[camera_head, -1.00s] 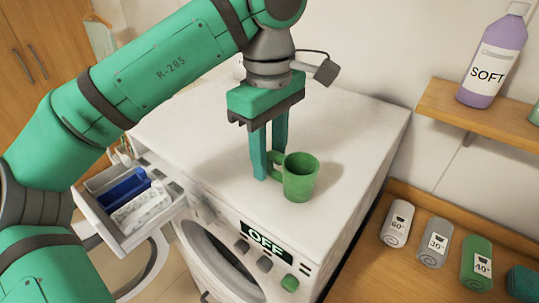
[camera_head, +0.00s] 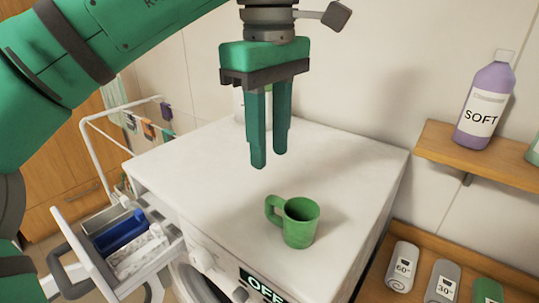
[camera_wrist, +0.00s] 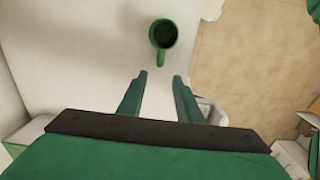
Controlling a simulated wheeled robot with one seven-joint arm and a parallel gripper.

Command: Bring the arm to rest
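My green gripper (camera_head: 269,163) hangs above the top of the white washing machine, fingers pointing down. Its fingers are apart with nothing between them, also in the wrist view (camera_wrist: 160,78). A green mug (camera_head: 299,222) stands upright on the machine top (camera_head: 200,165), below and to the right of the fingertips, its handle to the left. The mug also shows in the wrist view (camera_wrist: 163,34), beyond the fingertips and apart from them.
An open detergent drawer (camera_head: 125,245) juts out at the machine's front left. A shelf (camera_head: 440,142) at the right holds a purple SOFT bottle (camera_head: 484,105). Labelled containers (camera_head: 402,267) stand on a wooden surface at the lower right. A drying rack (camera_head: 100,120) stands behind left.

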